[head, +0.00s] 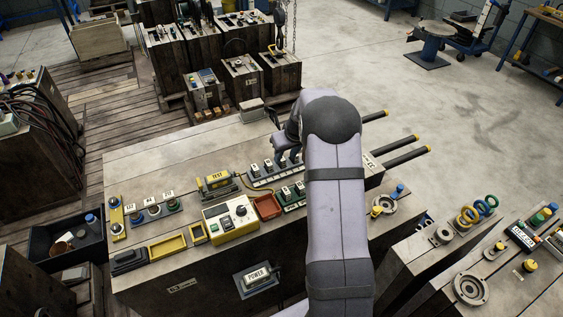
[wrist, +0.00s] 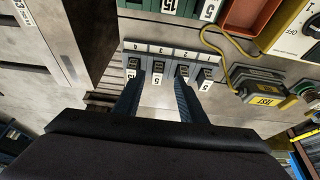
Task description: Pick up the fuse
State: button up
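Several small fuses with white number labels stand in a numbered strip (wrist: 172,50) on the bench top. In the wrist view, one fuse (wrist: 157,72) labelled 5 lies between the lines of my two fingers, just beyond the tips. Another fuse (wrist: 132,66) is at its left, and others (wrist: 182,71) are at its right. In the head view, my gripper (head: 289,158) is over the strip, partly hidden by my arm. Which fuse the task means cannot be told.
A second fuse strip (head: 291,196) with larger labels, a red tray (head: 267,207), a yellow meter box (head: 230,220) and a TEST unit (head: 217,183) with a yellow cable stand close by. Black rods (head: 397,143) with yellow tips stick out at the bench's right edge.

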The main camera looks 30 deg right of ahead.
aim_at(284, 161)
jog(key=shift+p+x, duration=0.7)
jog(key=shift+x, duration=1.5)
jog(key=shift+d, duration=0.15)
grip_shut()
